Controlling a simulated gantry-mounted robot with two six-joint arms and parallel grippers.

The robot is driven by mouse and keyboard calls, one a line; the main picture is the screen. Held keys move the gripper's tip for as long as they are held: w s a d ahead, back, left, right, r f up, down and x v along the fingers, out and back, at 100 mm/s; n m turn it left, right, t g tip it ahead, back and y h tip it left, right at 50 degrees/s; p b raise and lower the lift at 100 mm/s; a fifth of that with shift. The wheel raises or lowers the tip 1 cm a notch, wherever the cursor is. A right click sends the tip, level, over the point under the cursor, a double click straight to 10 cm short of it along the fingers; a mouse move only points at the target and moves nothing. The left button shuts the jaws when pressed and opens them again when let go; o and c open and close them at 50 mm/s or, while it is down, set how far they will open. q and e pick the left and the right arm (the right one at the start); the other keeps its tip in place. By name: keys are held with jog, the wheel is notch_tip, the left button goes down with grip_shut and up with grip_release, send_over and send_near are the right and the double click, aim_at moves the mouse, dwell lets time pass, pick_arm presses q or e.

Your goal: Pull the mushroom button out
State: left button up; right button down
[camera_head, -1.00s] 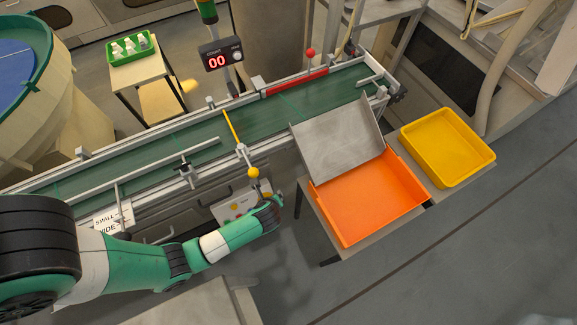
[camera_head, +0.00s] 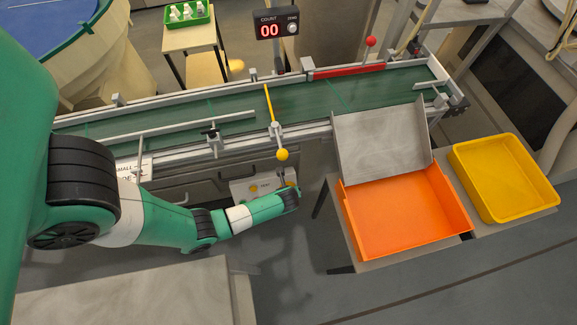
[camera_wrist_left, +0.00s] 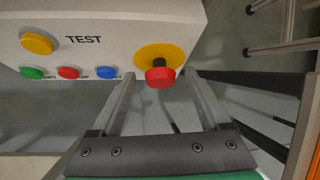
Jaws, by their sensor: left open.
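The red mushroom button (camera_wrist_left: 160,75) sits on a round yellow plate (camera_wrist_left: 150,54) at the right end of the white control box (camera_wrist_left: 105,18) in the left wrist view. My left gripper (camera_wrist_left: 162,82) is open. Its fingertips lie to either side of the button in the picture; I cannot tell how deep they reach, and no grip shows. In the head view the control box (camera_head: 240,189) is below the conveyor, partly hidden by my left arm, whose gripper (camera_head: 291,180) is at its right end. My right gripper does not show.
The control box also bears a yellow TEST button (camera_wrist_left: 37,43) and green, red and blue buttons. Above it are the conveyor (camera_head: 300,98) and a yellow-knobbed lever (camera_head: 281,154). An orange tray (camera_head: 405,220) and yellow bin (camera_head: 505,180) stand to the right.

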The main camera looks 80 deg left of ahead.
pick_arm(q)
grip_shut()
dwell(0.4)
dwell(1.0)
